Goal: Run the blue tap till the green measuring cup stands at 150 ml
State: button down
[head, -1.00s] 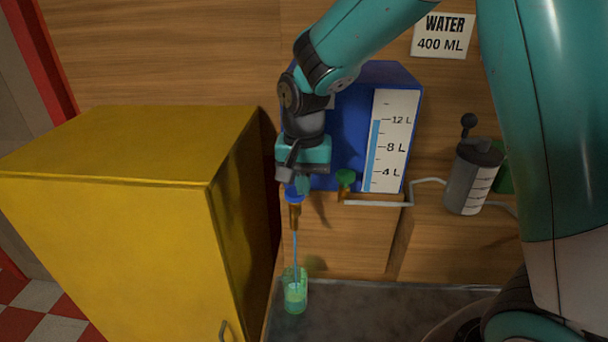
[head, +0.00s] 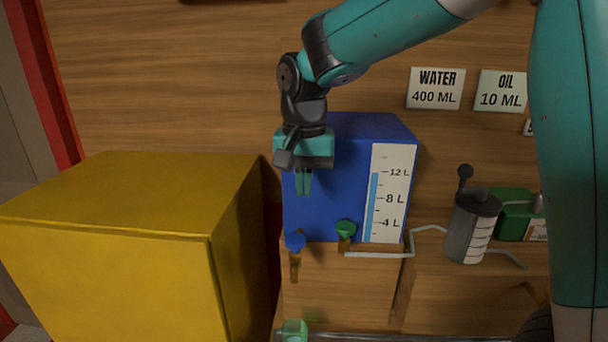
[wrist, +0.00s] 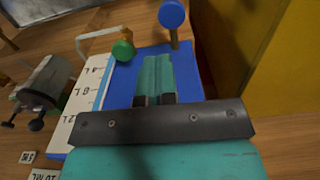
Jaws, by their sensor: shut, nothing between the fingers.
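The blue tap (head: 295,243) sits at the lower left of the blue water tank (head: 325,215), with its brown spout pointing down. No stream shows below it. The green measuring cup (head: 292,330) stands under the spout, cut off by the bottom edge of the head view, so its level cannot be read. My gripper (head: 304,190) is shut and empty in front of the tank, above the blue tap and apart from it. In the wrist view the shut fingers (wrist: 156,62) lie over the tank, and the blue tap (wrist: 172,14) is beyond their tips.
A green tap (head: 345,230) with a pipe is right of the blue tap. A grey cylinder with a crank (head: 472,228) and a green box (head: 513,215) stand farther right. A yellow cabinet (head: 120,275) stands close on the left. A sign (head: 436,88) reads "WATER 400 ML".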

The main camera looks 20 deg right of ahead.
jog(key=shift+r, duration=1.35)
jog(key=s+a+f+n+y+b, duration=0.2)
jog(key=s+f+n, duration=0.4)
jog(key=s, duration=0.5)
jog(key=s+a+f+n+y+b, duration=0.2)
jog(key=s+a+f+n+b, duration=0.3)
jog(key=s, duration=0.6)
jog(key=shift+a+f+n, duration=0.2)
jog(key=shift+f+n, duration=0.25)
jog(key=shift+n, duration=0.65)
